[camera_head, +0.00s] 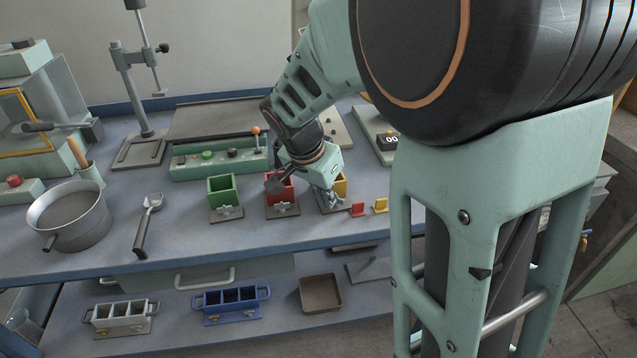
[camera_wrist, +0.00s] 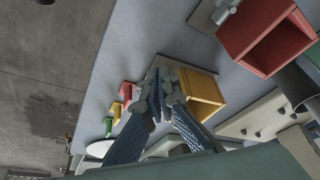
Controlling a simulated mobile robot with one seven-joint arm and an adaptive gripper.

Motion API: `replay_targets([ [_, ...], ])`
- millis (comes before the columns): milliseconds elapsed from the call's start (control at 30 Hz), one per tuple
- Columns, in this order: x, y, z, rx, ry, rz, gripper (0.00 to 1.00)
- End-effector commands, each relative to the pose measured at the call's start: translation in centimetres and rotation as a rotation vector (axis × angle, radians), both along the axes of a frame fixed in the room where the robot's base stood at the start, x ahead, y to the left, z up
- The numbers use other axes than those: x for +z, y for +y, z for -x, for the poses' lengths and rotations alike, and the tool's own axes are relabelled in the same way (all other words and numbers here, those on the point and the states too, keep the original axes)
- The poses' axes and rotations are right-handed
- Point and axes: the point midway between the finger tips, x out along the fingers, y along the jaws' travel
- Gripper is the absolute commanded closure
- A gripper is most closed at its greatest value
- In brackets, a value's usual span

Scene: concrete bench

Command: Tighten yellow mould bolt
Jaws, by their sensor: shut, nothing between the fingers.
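The yellow mould (camera_wrist: 203,92) is an open-topped box on a grey base plate, at the right of centre in the wrist view. In the head view the yellow mould (camera_head: 341,184) is partly hidden behind my gripper (camera_head: 328,196). Grey metal parts beside the mould's front wall, apparently its bolt, are mostly covered by my fingertips. My gripper (camera_wrist: 161,95) is shut with nothing held, its fingers converging right at this bolt area. I cannot tell whether the tips touch the bolt.
A red mould (camera_head: 278,186) and a green mould (camera_head: 222,190) stand left of the yellow one. Small red (camera_head: 358,209) and yellow (camera_head: 380,205) pieces lie to its right. A scoop (camera_head: 148,222) and a metal pan (camera_head: 72,216) are further left.

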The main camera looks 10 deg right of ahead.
Motion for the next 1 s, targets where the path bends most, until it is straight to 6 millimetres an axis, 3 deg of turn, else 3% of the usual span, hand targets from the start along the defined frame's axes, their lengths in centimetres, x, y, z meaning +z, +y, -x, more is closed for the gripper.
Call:
replay_targets([
  [500,-0.05,0.21,-0.60,-0.214,0.000,0.000,1.00],
  [1000,0.01,0.23,-0.81,-0.300,0.001,0.000,1.00],
])
